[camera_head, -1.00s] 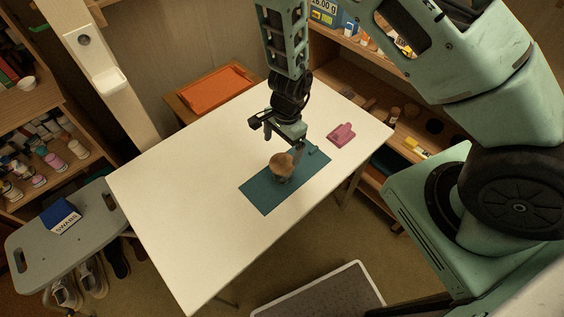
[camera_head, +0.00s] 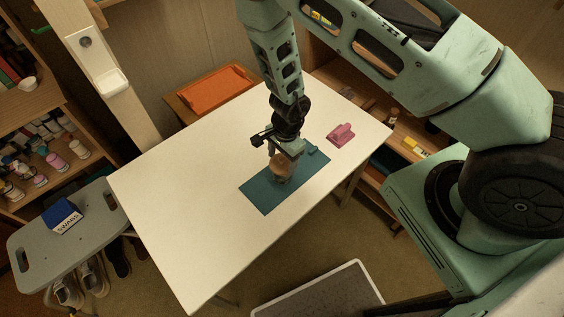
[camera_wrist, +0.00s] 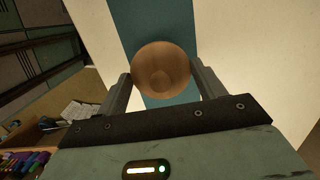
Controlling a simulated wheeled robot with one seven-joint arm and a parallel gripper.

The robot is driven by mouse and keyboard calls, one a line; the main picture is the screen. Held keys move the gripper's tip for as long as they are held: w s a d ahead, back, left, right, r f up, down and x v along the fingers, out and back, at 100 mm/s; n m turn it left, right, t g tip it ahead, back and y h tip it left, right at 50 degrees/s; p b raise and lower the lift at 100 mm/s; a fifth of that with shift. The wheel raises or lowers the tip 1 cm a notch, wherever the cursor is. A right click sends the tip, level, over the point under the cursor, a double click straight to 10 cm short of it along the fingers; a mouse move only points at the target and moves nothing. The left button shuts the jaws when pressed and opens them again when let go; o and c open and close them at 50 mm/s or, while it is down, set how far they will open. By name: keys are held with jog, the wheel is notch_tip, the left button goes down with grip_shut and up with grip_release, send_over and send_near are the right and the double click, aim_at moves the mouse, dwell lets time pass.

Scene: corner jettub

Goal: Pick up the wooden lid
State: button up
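The wooden lid (camera_head: 280,163) is round and brown, with a knob in its middle. It sits on top of a small jar on the teal mat (camera_head: 262,197) on the white table; the jar is mostly hidden under the lid and my gripper. In the wrist view the lid (camera_wrist: 163,72) lies between my two fingertips, seen from above. My gripper (camera_wrist: 162,80) is open around it, one finger on each side. A slight gap seems to show by the right finger; contact on the left is hard to tell.
A pink object (camera_head: 341,134) lies on the table to the right of the mat, and a small teal object (camera_head: 313,150) sits at the mat's far right end. The left part of the white table (camera_head: 180,200) is clear. An orange tray (camera_head: 216,88) stands behind the table.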

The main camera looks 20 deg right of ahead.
jog(key=shift+c, duration=0.7)
jog(key=shift+r, duration=0.1)
jog(key=shift+w+r, duration=0.1)
jog(key=shift+r, duration=0.15)
notch_tip(320, 180, up, 9)
jog(key=shift+r, duration=0.2)
jog(key=shift+o, duration=0.4)
jog(key=shift+r, duration=0.1)
notch_tip(320, 180, up, 5)
jog(key=p, duration=0.5)
send_over(282, 158)
